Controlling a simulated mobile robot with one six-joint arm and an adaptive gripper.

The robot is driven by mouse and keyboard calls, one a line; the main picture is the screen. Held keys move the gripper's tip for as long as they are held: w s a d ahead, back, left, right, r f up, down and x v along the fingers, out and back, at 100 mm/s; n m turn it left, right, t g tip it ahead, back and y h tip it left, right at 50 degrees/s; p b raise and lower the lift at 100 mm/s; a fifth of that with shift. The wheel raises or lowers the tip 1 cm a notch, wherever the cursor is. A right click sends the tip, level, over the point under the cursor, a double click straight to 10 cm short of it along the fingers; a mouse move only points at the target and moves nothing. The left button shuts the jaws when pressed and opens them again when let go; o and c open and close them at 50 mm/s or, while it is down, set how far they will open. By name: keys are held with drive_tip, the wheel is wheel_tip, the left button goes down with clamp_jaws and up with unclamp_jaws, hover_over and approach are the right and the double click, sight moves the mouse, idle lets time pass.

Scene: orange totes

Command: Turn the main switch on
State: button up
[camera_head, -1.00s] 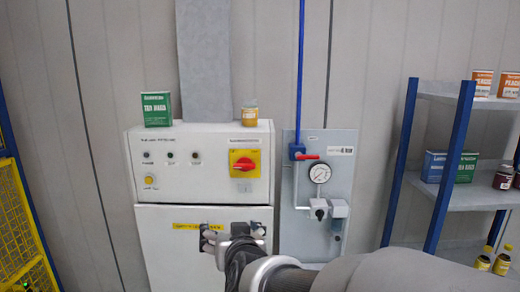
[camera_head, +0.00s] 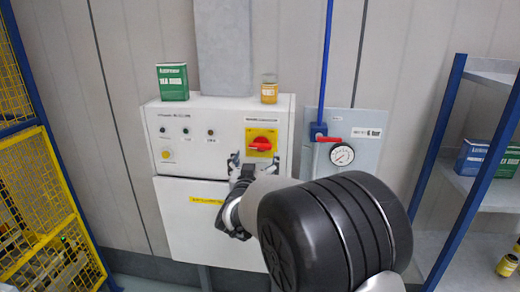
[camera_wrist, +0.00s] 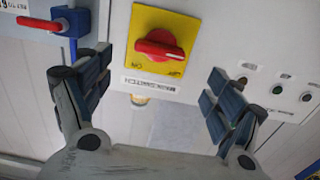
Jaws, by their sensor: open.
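The main switch is a red rotary knob (camera_head: 261,144) on a yellow plate, at the right of the white control panel (camera_head: 215,110). In the wrist view, which looks upside down, the red knob (camera_wrist: 160,46) lies roughly level across the plate, with a printed label beside it. My gripper (camera_head: 242,160) is in front of the panel, just below and left of the knob in the head view. In the wrist view its two fingers (camera_wrist: 158,72) are spread wide and empty, one on each side of the switch. No contact with the knob shows.
A green box (camera_head: 172,82) and a small yellow jar (camera_head: 269,90) stand on the panel top. A red-handled valve (camera_head: 326,138) and gauge (camera_head: 342,154) are close on the right. A yellow mesh fence (camera_head: 30,180) is left, shelves (camera_head: 470,185) right.

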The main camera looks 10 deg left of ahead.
sight(260, 148)
drive_tip(key=w, duration=0.8)
drive_tip(key=shift+w+d, duration=0.1)
drive_tip(key=shift+d, duration=0.05)
drive_tip(key=c, duration=1.1)
drive_tip(key=shift+o, duration=0.2)
